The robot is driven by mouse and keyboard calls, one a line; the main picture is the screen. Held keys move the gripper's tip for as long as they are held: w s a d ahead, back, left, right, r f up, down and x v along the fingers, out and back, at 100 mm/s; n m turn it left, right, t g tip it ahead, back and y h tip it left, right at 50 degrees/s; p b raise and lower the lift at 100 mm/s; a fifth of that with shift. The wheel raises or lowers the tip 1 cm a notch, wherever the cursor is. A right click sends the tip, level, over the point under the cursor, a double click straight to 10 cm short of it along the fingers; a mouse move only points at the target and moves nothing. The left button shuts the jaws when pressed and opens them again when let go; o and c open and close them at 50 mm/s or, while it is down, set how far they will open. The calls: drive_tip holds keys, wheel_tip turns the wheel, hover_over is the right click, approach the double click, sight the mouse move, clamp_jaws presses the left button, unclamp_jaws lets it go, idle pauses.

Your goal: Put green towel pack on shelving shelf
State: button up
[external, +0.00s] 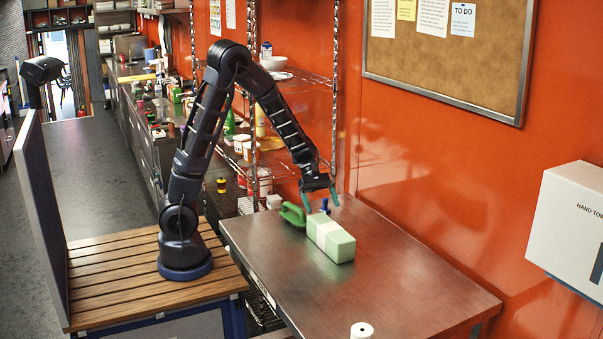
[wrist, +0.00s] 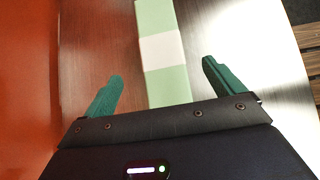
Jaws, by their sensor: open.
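The green towel pack (external: 342,247), a pale green block with a white band, lies on the metal table near its back left part. In the wrist view the pack (wrist: 155,15) extends up the picture, its near end between my two fingers in the image. My gripper (external: 320,196) is open and empty, above the pack's far end, with teal fingers pointing down. In the wrist view the gripper (wrist: 163,72) has one finger on each side of the pack, with gaps visible. The wire shelving (external: 305,79) stands behind the table against the orange wall, holding bowls and bottles.
A green object (external: 293,214) lies close to the pack's left, and a small blue item (external: 325,205) stands behind it. A white roll (external: 362,330) is at the table's front edge. The table's right part (external: 430,285) is clear. A towel dispenser (external: 575,225) hangs on the wall.

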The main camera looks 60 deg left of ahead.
sight(331, 227)
drive_tip(key=x, duration=0.9)
drive_tip(key=shift+s+d+f, duration=0.1)
drive_tip(key=shift+d+f, duration=0.15)
drive_tip(key=shift+d, duration=0.05)
drive_tip(key=c, duration=1.4)
drive_tip(key=shift+o, duration=0.2)
drive_tip(key=shift+r, duration=0.1)
wheel_tip(331, 227, up, 20)
drive_tip(key=shift+f, duration=0.1)
drive_tip(key=w+a+r+n+t+y, duration=0.1)
drive_tip(key=w+a+n+t+y, duration=0.2)
drive_tip(key=w+a+n, duration=0.2)
drive_tip(key=w+a+n+t+y, duration=0.3)
drive_tip(key=w+a+n, duration=0.2)
drive_tip(key=w+n, duration=0.2)
drive_tip(key=w+a+r+n+t+y, duration=0.1)
drive_tip(key=w+a+n+t+y, duration=0.2)
drive_tip(key=w+a+n, duration=0.2)
drive_tip(key=shift+w+r+n, duration=0.35)
drive_tip(key=shift+w+n, duration=0.1)
drive_tip(key=shift+n, duration=0.05)
